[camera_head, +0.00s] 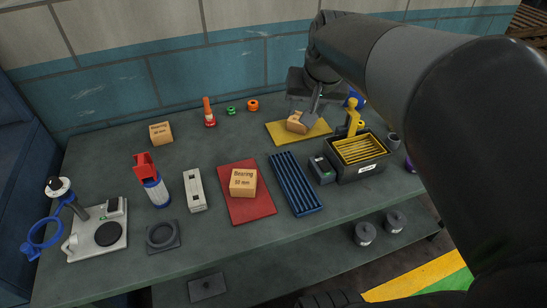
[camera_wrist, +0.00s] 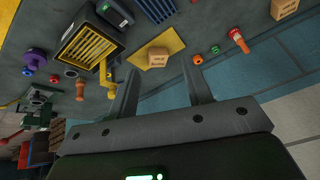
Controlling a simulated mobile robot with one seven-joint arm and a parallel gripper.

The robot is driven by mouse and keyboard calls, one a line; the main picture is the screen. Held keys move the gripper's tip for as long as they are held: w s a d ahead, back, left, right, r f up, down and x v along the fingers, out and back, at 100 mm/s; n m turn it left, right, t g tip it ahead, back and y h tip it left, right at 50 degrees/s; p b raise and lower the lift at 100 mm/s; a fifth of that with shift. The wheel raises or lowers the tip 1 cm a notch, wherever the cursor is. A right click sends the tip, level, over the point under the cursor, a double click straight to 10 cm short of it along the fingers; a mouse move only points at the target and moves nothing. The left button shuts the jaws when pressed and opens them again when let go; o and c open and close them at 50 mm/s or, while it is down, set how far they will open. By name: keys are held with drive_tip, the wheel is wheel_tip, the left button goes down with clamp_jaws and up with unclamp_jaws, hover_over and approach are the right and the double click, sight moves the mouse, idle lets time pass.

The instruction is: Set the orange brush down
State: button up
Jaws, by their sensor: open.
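My gripper (camera_head: 314,108) is above the back of the bench, near the yellow mat (camera_head: 285,137). In the wrist view its two fingers (camera_wrist: 162,66) are spread, with nothing held between them. I cannot tell for certain which thing is the orange brush. An upright piece with an orange handle and red lower part (camera_head: 209,113) stands on the bench at the back, left of the gripper. It also shows in the wrist view (camera_wrist: 237,38). An orange-brown handled piece (camera_wrist: 80,89) shows near the bin in the wrist view; my arm hides that area in the head view.
A tan box (camera_head: 297,122) lies on the yellow mat, below the gripper. A dark bin with yellow slats (camera_head: 371,170) and a blue slatted tray (camera_head: 296,184) stand nearer. A bearing box sits on the red mat (camera_head: 252,210).

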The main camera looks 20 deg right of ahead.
drive_tip(key=s+a+f+n, duration=0.4)
drive_tip(key=s+a, duration=0.6)
drive_tip(key=s, duration=0.2)
drive_tip(key=shift+s+a+f+y, duration=0.15)
drive_tip(key=shift+s+f+y, duration=0.15)
drive_tip(key=shift+s+f, duration=0.1)
drive_tip(key=shift+r, duration=0.1)
idle(0.3)
